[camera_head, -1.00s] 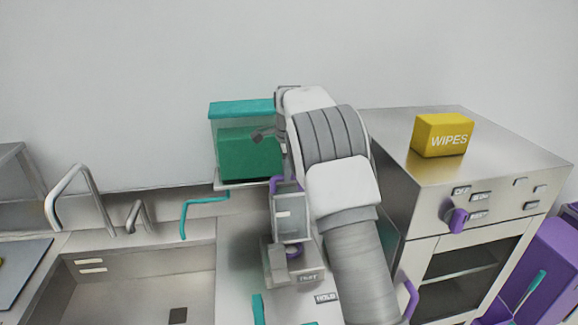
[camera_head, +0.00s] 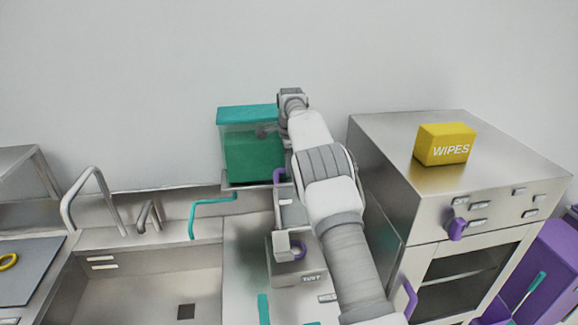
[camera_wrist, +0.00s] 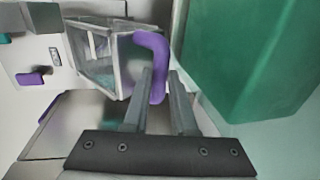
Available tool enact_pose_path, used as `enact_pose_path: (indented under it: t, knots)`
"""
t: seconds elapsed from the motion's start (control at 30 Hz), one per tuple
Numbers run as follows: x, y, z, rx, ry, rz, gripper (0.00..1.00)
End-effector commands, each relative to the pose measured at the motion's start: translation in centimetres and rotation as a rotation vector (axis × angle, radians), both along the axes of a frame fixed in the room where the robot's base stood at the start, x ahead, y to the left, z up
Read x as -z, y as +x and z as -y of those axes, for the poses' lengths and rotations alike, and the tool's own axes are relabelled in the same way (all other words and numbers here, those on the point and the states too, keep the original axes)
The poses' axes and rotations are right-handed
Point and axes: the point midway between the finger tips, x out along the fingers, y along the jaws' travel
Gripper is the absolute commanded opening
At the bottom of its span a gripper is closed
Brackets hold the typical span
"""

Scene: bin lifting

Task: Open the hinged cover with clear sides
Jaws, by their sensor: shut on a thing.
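The hinged cover (camera_head: 289,214) is a small grey frame with clear sides, standing raised and tilted back above a grey box (camera_head: 312,266) on the counter. Its purple handle (camera_head: 279,175) is at the far upper end, partly hidden by my arm. In the wrist view the clear-sided cover (camera_wrist: 95,60) is left of centre, with the purple handle (camera_wrist: 155,52) curving from it. My gripper (camera_wrist: 160,80) has its two fingers around the lower part of the handle and is shut on it. In the head view the fingertips are hidden.
A teal-lidded, clear container with a green block (camera_head: 252,155) stands close by at the back wall. A steel oven (camera_head: 425,190) with a yellow wipes box (camera_head: 444,144) stands to the right. A sink (camera_head: 150,275) and tap are on the left.

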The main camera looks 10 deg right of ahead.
Motion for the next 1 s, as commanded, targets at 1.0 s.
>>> enact_pose_path:
  t: [1.0]
  knots:
    - [0.08, 1.22, -0.01, 0.000, 0.000, 0.003, 0.30]
